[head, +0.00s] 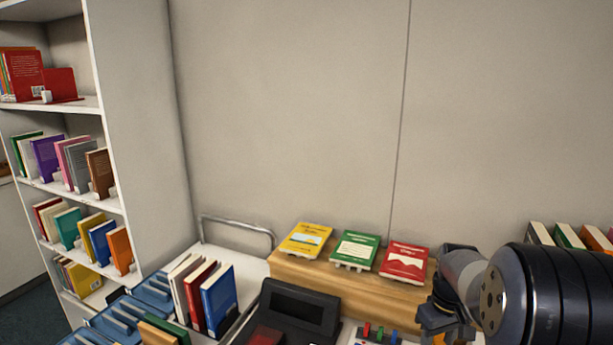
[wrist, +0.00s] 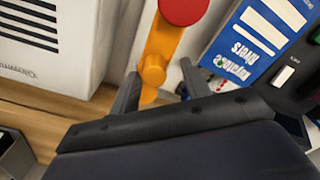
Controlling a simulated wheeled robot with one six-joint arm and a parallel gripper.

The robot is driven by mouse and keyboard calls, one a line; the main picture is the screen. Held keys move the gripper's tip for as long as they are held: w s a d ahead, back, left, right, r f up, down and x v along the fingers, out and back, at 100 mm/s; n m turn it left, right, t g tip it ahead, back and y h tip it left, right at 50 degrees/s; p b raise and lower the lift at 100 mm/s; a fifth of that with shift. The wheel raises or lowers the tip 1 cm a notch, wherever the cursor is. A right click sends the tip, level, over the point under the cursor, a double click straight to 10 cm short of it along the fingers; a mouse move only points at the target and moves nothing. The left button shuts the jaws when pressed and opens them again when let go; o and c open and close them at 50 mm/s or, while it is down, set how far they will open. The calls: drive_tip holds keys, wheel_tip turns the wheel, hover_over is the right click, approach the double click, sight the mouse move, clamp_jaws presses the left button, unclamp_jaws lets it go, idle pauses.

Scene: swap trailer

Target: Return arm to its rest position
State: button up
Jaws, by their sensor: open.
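My gripper (wrist: 158,86) shows in the wrist view with its two dark fingers apart. An orange piece with a round red part (wrist: 165,40) shows in the gap beyond the fingers; I cannot tell whether they touch it. Nothing is visibly clamped. In the head view my arm is at the lower right, bent in front of the wooden stand's right end. The fingertips cannot be made out clearly there.
A wooden stand (head: 340,300) bears yellow (head: 306,240), green (head: 355,249) and red (head: 404,262) books. A white bookcase (head: 140,130) stands left. A dark device (head: 290,312) sits in front. The wrist view shows a blue book (wrist: 245,45) and white vented box (wrist: 45,45).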

drive_tip(key=shift+w+a+m, duration=0.3)
drive_tip(key=shift+a+m, duration=0.1)
drive_tip(key=shift+m, duration=0.7)
